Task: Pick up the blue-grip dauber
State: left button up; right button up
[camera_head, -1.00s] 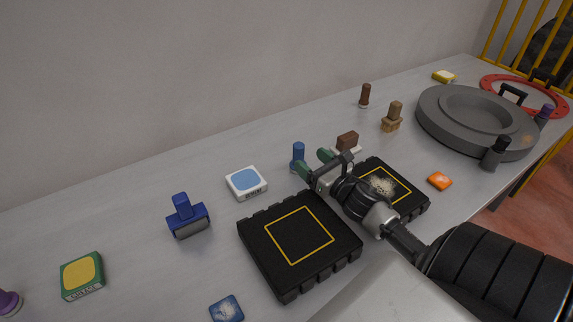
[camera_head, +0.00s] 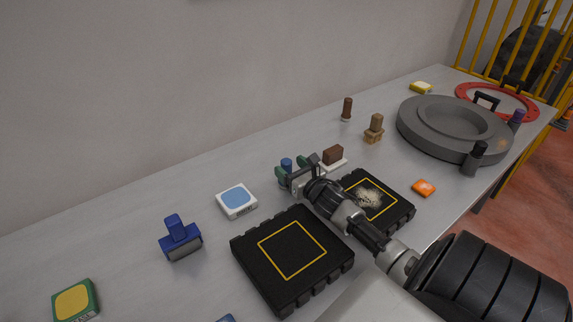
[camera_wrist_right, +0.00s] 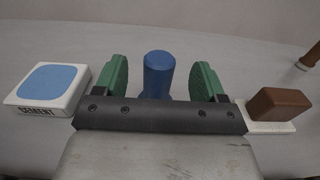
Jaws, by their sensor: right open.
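The blue-grip dauber (camera_head: 286,164) stands upright on the grey bench, behind the black pads; its lower part is partly hidden by my gripper in the head view. In the right wrist view its blue grip (camera_wrist_right: 158,74) stands between the two green fingers. My right gripper (camera_head: 292,168) is open, with a green finger on each side of the dauber and gaps visible on both sides in the wrist view (camera_wrist_right: 159,84). My left gripper is not in view.
A white cement box (camera_head: 237,201) stands left of the dauber, and a brown block on a white base (camera_head: 333,156) stands right. Two black pads (camera_head: 292,250) lie in front. A blue-handled tool (camera_head: 179,238) stands further left. A large grey disc (camera_head: 455,128) lies at the right.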

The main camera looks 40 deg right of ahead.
jog(key=shift+w+d, duration=0.1)
jog(key=shift+w, duration=1.1)
jog(key=shift+c, duration=0.5)
jog(key=c, duration=0.9)
